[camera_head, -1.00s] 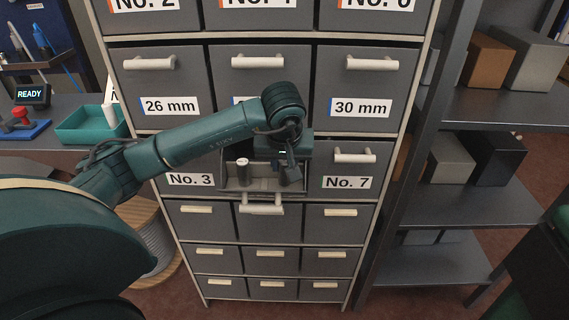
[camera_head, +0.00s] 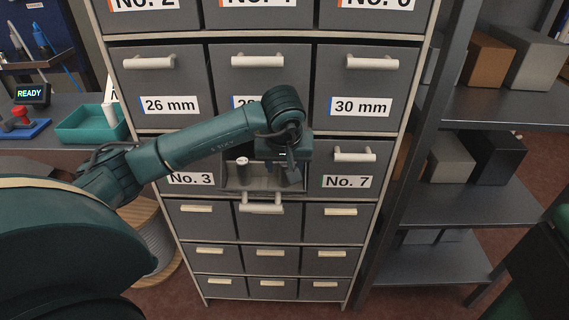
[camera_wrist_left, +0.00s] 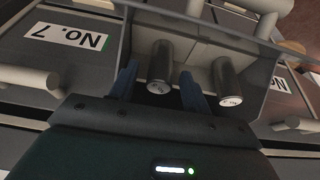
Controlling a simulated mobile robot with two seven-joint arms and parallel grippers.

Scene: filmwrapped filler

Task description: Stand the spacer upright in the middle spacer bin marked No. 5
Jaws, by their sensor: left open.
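The middle spacer bin (camera_head: 262,187) is pulled out between the drawers marked No. 3 and No. 7; its own number cannot be read. A grey cylindrical spacer (camera_head: 242,161) stands upright in its left part and also shows in the left wrist view (camera_wrist_left: 228,82). A second, similar spacer (camera_wrist_left: 160,68) stands in the bin on the No. 7 side. My left gripper (camera_head: 282,168) reaches down into the bin. In the left wrist view its blue fingers (camera_wrist_left: 158,78) are open, one on each side of the second spacer, apparently clear of it. My right gripper is not in view.
The cabinet's closed drawers (camera_head: 260,65) with white handles surround the open bin. A dark shelf rack (camera_head: 470,185) with boxes stands at the right. A teal tray (camera_head: 90,123) lies on the left bench, with a cable spool (camera_head: 150,240) below.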

